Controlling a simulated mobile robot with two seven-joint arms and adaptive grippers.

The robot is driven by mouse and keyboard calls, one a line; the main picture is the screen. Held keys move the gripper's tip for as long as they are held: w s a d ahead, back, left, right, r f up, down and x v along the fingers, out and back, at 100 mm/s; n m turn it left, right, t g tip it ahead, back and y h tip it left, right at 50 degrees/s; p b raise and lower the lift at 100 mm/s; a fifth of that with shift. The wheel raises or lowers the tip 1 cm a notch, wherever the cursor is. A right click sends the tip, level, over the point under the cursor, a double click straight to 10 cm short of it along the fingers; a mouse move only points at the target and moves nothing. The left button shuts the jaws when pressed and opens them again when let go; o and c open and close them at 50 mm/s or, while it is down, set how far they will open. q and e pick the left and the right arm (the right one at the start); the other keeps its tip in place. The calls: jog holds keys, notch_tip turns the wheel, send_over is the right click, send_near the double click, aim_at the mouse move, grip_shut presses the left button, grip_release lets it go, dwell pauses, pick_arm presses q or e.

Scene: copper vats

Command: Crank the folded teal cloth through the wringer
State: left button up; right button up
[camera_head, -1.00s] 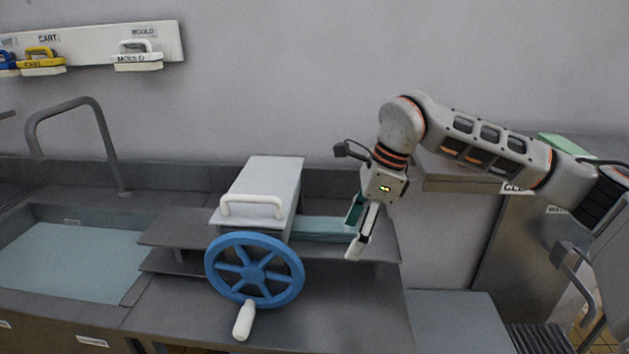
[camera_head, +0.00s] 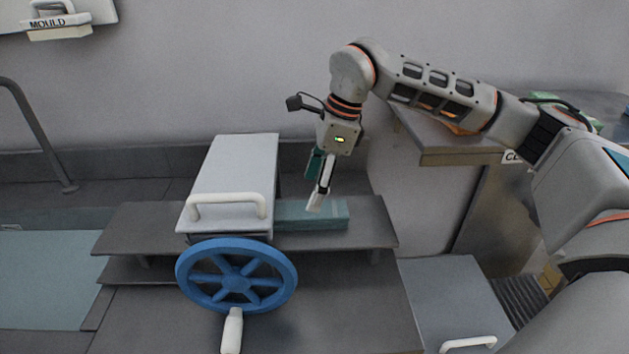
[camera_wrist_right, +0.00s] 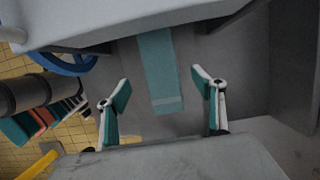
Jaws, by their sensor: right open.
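The folded teal cloth (camera_head: 312,217) lies on the right-hand shelf of the wringer, its left end against the grey housing (camera_head: 232,172). The wringer has a blue crank wheel (camera_head: 237,275) with a white handle (camera_head: 232,330) pointing down. My right gripper (camera_head: 315,192) is open and empty, above the cloth and near the housing's right side. In the right wrist view the cloth (camera_wrist_right: 160,72) runs from under the housing toward the gap between the open fingers (camera_wrist_right: 162,105). Whether the fingers touch it cannot be told. My left gripper is not in view.
A teal-filled basin (camera_head: 50,280) lies left of the wringer. A grey side table (camera_head: 455,158) stands at the right, near my right arm. A low grey lid with a white handle (camera_head: 468,343) is at the lower right. A wall rack (camera_head: 60,28) hangs at the upper left.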

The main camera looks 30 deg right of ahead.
aim_at(304, 210)
jog(key=shift+x, duration=3.6)
jog(key=shift+c, duration=0.4)
jog(key=c, duration=1.3)
